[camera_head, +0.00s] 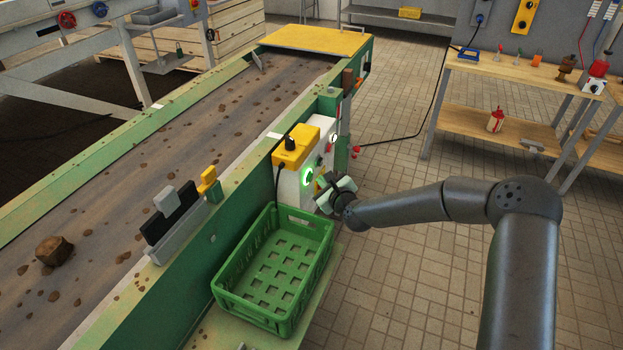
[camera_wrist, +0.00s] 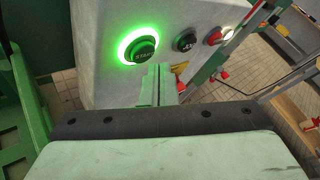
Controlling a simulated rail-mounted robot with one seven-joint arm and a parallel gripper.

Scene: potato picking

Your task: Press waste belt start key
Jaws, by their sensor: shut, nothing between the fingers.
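The start key is a round green button (camera_wrist: 142,49) marked START, with a bright green glowing ring, on the face of a pale control box (camera_wrist: 100,75). In the head view the lit key (camera_head: 307,175) shows on the side of the box, under a yellow top (camera_head: 296,148) with a black knob. My gripper (camera_head: 326,190) is shut and empty, close in front of the box. In the wrist view the fingertips (camera_wrist: 158,75) are together just below and right of the key. I cannot tell whether they touch the box.
A dark button and a lit red button (camera_wrist: 215,37) sit right of the key. An empty green crate (camera_head: 278,270) stands below the box. The soil-covered belt (camera_head: 150,170) carries a brown lump (camera_head: 54,251). A wooden bench (camera_head: 510,80) stands back right; tiled floor between is clear.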

